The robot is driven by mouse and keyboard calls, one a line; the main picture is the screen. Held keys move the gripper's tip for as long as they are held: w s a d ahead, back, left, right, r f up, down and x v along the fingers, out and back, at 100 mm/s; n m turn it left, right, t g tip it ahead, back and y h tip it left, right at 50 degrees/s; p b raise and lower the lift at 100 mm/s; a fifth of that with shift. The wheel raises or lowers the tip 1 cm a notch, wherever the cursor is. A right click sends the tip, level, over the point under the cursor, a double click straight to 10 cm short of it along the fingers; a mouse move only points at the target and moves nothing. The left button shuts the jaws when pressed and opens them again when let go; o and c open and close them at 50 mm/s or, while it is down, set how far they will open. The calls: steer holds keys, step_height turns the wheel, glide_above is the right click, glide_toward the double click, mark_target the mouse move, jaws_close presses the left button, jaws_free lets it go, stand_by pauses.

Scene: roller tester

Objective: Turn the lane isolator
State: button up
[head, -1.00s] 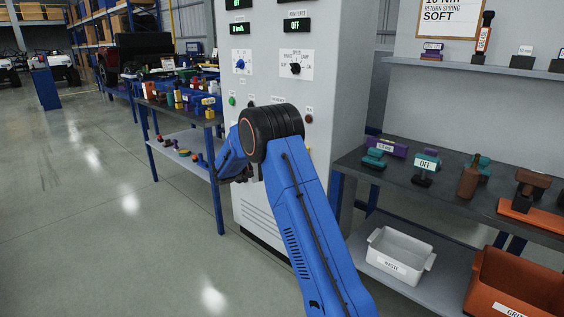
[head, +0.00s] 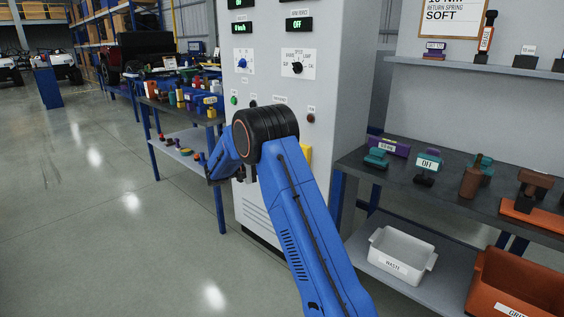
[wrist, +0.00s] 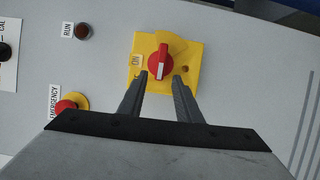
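The lane isolator is a red rotary knob (wrist: 160,62) with a white pointer stripe, on a yellow plate (wrist: 192,52) labelled ON at its left side. The stripe end points down in the wrist view, toward my gripper. My gripper (wrist: 159,80) is open and empty. Its two fingers are parallel, with tips over the lower part of the plate, one on each side below the knob; contact cannot be told. In the head view, only a sliver of yellow plate (head: 306,153) shows beside my blue arm, and the knob and fingers are hidden.
A red emergency button (wrist: 66,106) on a yellow base and a dark RUN lamp (wrist: 83,31) sit left of the isolator. The grey cabinet (head: 345,60) stands between a left bench with coloured parts and a right bench (head: 400,175) with tools. A white bin (head: 402,255) is below.

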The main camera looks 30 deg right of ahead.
steer(key=a, duration=1.4)
steer(key=shift+w, duration=0.35)
steer(key=shift+f, duration=0.1)
steer(key=s+d+r+y, duration=0.2)
steer(key=s+r+y, duration=0.1)
steer(key=s, duration=0.6)
steer(key=s+d+r+y, duration=0.2)
steer(key=s+y, duration=0.1)
steer(key=s, duration=0.6)
steer(key=s+d+r+y, duration=0.2)
steer(key=s+r+y, duration=0.1)
steer(key=s, duration=0.6)
steer(key=s+a+f+t+y, duration=0.2)
steer(key=s+a+y, duration=0.1)
steer(key=s, duration=0.6)
steer(key=s+a+f+t+y, duration=0.2)
steer(key=s+a+y, duration=0.1)
steer(key=s, duration=0.7)
steer(key=s+a+f+t+y, duration=0.1)
steer(key=s+a+f+y, duration=0.1)
steer(key=s, duration=0.8)
steer(key=shift+a+t+y, duration=0.4)
steer(key=shift+a+y, duration=0.1)
steer(key=shift+a, duration=0.5)
